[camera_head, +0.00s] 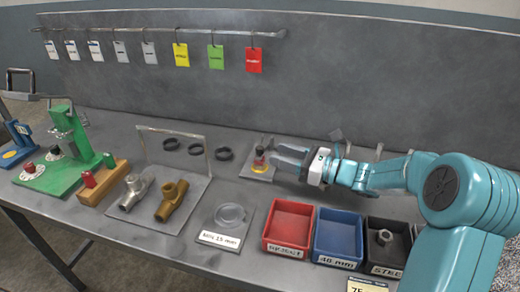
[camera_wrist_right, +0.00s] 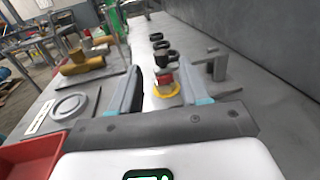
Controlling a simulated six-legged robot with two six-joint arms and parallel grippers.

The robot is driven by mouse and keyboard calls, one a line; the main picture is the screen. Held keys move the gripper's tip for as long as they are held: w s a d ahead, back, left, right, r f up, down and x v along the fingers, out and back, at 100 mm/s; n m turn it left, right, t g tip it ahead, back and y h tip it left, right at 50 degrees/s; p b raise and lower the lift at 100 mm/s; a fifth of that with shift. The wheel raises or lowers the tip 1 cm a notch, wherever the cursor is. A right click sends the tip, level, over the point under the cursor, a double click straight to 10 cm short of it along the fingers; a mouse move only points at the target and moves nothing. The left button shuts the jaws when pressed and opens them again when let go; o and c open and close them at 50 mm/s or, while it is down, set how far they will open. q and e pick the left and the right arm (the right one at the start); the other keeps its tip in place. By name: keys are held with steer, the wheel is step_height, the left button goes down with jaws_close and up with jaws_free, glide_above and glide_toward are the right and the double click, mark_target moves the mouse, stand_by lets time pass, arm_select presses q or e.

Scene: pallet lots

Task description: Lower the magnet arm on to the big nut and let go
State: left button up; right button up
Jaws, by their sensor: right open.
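A small upright piece with a dark top, a red middle and a yellow disc base (camera_head: 260,160) stands on a grey plate near the back of the bench. It also shows in the right wrist view (camera_wrist_right: 163,84). I cannot tell whether it is part of the magnet arm. A grey post with a side arm (camera_wrist_right: 215,64) stands beside it in that view. My right gripper (camera_head: 279,156) is open, its fingers pointing at the red and yellow piece, with nothing clearly held. I cannot make out the big nut with certainty. My left gripper is not in view.
Red (camera_head: 290,226), blue (camera_head: 338,235) and dark (camera_head: 388,245) bins line the front; the dark one holds a metal fitting (camera_head: 385,237). Dark rings (camera_head: 196,149) and pipe fittings (camera_head: 172,199) lie left. A green press (camera_head: 62,165) stands farther left. A back wall borders the bench.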

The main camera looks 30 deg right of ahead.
mark_target(260, 148)
steer(key=x, duration=0.7)
steer(key=shift+f, duration=0.1)
jaws_close()
